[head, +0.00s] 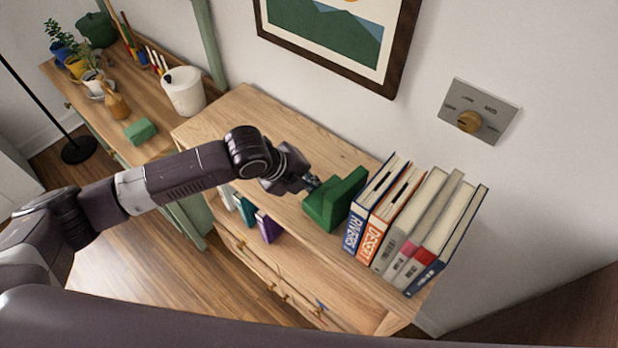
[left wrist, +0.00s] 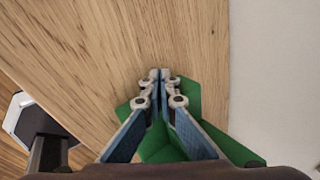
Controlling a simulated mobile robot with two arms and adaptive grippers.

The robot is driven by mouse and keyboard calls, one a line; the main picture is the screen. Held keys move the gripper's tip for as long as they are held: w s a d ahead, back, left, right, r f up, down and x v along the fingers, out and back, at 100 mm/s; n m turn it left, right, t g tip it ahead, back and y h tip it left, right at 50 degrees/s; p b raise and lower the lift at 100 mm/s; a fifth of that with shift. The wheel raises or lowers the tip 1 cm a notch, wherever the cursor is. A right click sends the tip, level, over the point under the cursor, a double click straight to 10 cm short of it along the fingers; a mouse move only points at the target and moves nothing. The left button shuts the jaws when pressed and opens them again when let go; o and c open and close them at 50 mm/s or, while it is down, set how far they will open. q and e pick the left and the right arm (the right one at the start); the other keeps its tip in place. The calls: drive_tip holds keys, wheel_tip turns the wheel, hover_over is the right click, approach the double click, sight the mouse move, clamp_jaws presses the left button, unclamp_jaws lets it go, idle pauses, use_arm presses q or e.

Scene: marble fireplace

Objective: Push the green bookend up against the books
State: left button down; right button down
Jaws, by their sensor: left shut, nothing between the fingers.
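The green bookend (head: 335,203) stands on the wooden cabinet top, just left of the row of books (head: 412,222). In the head view it looks very close to the first blue book (head: 372,200); I cannot tell whether they touch. My left gripper (head: 312,184) is shut and empty, with its fingertips at the bookend's left side, touching or nearly so. In the left wrist view the shut fingers (left wrist: 158,78) cover the middle of the bookend (left wrist: 188,100), and the books are out of sight. My right gripper is not in view.
The cabinet top (head: 240,115) is bare left of the bookend. A wall with a framed picture (head: 330,40) and a dial plate (head: 478,112) rises behind. A lower desk at the left holds a white bin (head: 184,92), a green block (head: 140,131) and potted plants.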

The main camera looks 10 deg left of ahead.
sight(320, 192)
use_arm(q)
drive_tip(key=shift+d, duration=0.15)
drive_tip(key=shift+s+d, duration=0.2)
drive_tip(key=shift+s+d, duration=0.2)
drive_tip(key=shift+d, duration=0.1)
drive_tip(key=shift+s+d+f+p, duration=0.15)
drive_tip(key=shift+s+d+p, duration=0.5)
drive_tip(key=shift+s+d, duration=0.3)
drive_tip(key=shift+w+d, duration=0.1)
drive_tip(key=shift+w+a, duration=0.25)
drive_tip(key=shift+a, duration=0.1)
drive_tip(key=shift+w+a+p, duration=0.3)
drive_tip(key=shift+w+a, duration=0.15)
drive_tip(key=shift+a, duration=0.1)
drive_tip(key=shift+w+a, duration=0.4)
drive_tip(key=shift+a, duration=0.2)
